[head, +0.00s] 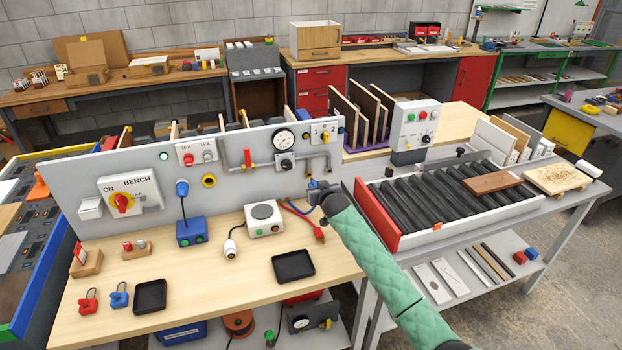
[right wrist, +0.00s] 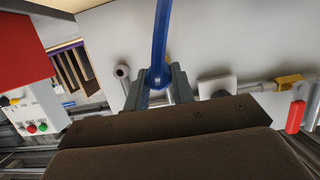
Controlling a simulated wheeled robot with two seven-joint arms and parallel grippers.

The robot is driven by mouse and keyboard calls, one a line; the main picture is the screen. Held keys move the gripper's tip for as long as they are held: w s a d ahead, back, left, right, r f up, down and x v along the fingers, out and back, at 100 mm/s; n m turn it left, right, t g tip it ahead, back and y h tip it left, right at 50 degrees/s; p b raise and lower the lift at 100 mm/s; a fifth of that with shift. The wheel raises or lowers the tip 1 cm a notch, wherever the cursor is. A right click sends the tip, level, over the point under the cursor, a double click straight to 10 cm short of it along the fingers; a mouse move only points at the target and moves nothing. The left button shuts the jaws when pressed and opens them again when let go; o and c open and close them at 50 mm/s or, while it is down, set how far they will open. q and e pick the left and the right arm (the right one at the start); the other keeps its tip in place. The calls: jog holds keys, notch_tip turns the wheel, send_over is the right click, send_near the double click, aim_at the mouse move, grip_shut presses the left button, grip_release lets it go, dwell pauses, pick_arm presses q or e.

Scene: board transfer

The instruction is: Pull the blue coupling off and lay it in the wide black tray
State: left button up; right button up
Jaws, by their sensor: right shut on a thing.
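My right gripper (head: 316,188) is at the lower right of the grey panel, under the pipes. In the right wrist view its fingers (right wrist: 162,88) are shut on the blue coupling (right wrist: 158,76), from which a blue hose runs upward in that picture. Whether the coupling is still seated on a fitting is hidden by the fingers. In the head view the blue hose (head: 297,211) hangs beside a red one. Two black trays lie on the wooden bench: one at the middle right (head: 293,265), looking the wider, and one at the left (head: 150,297). Both are empty. My left gripper is out of view.
A white box with a round plate (head: 264,219) and a white plug (head: 231,249) stand behind the right tray. A blue box (head: 191,232) is left of them. Red and blue padlocks lie near the left tray. Bare bench lies between the trays. A roller conveyor (head: 440,208) is at right.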

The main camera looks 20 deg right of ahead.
jog(key=s+p, duration=0.1)
jog(key=s, duration=0.2)
jog(key=shift+s, duration=0.2)
jog(key=shift+f, duration=0.1)
dwell(0.3)
